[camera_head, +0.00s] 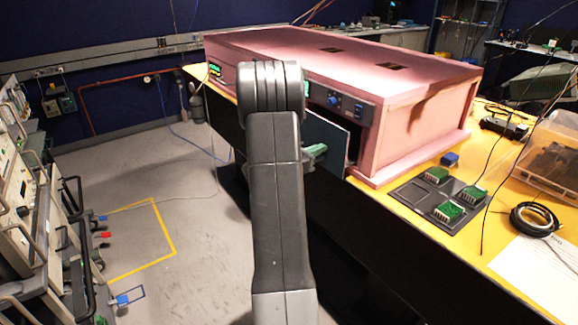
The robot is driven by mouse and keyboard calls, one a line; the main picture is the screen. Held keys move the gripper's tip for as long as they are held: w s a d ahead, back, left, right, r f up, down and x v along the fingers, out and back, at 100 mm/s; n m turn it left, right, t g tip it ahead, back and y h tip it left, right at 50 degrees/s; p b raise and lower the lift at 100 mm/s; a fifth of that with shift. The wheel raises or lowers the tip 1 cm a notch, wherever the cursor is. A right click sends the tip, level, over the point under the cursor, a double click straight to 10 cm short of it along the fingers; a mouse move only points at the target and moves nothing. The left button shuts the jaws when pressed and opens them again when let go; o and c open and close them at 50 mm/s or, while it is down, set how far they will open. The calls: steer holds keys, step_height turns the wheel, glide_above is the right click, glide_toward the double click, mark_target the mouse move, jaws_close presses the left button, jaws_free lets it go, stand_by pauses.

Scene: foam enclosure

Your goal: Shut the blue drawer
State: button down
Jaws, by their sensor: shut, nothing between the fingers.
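A flat blue-grey panel (327,132) stands at the front of the pink foam enclosure (420,125). A dark gap (355,143) shows between the panel's right edge and the enclosure's side wall, so this front is not flush there. A small green piece (315,152) sticks out near the panel's lower part. My dark arm hides the panel's left part. I cannot tell for sure whether this panel is the blue drawer's front. My gripper is hidden behind my arm, so contact with the panel cannot be seen.
The enclosure stands on a yellow table (405,203). A dark tray (425,197) with green boards, a black cable coil (534,218) and a clear bin (553,160) lie at right. Racks (50,215) with coloured handles stand at left. The grey floor between is clear.

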steer(key=b+x, duration=0.1)
steer(key=x, duration=0.5)
steer(key=shift+w+d+b, duration=0.2)
steer(key=shift+d+b, duration=0.1)
steer(key=shift+b, duration=0.05)
steer(key=shift+w+d, duration=0.1)
steer(key=shift+d, duration=0.05)
steer(key=shift+r, duration=0.25)
steer(key=shift+a, duration=0.3)
steer(key=b+v, duration=0.2)
steer(key=v, duration=1.1)
steer(key=shift+s+f, duration=0.25)
steer(key=shift+s, duration=0.1)
steer(key=p+x, duration=0.2)
steer(key=x, duration=1.1)
steer(key=shift+w+d, duration=0.2)
steer(key=shift+w, duration=0.15)
